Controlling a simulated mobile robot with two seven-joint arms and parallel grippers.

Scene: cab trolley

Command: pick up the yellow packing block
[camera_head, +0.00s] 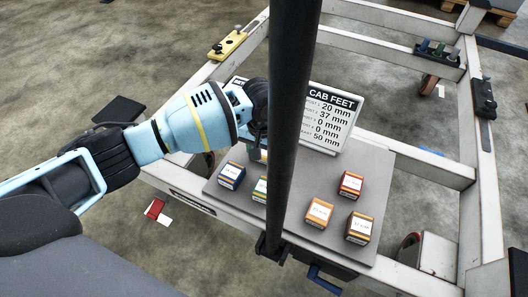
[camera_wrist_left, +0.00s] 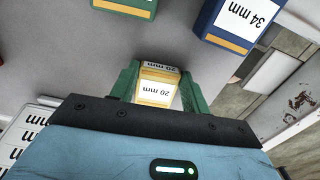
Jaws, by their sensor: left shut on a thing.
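The yellow packing block (camera_wrist_left: 158,90) has a white label reading 20 mm. In the left wrist view it sits between the green fingers of my left gripper (camera_wrist_left: 158,88), which is shut on it. In the head view only a small yellow part of the block (camera_head: 264,155) shows below my left gripper (camera_head: 257,148), beside a dark upright post. I cannot tell whether the block is clear of the grey board (camera_head: 290,224) below. My right gripper is in neither view.
The CAB FEET sign (camera_head: 332,117) stands behind. The dark post (camera_head: 287,110) rises close to my left gripper.

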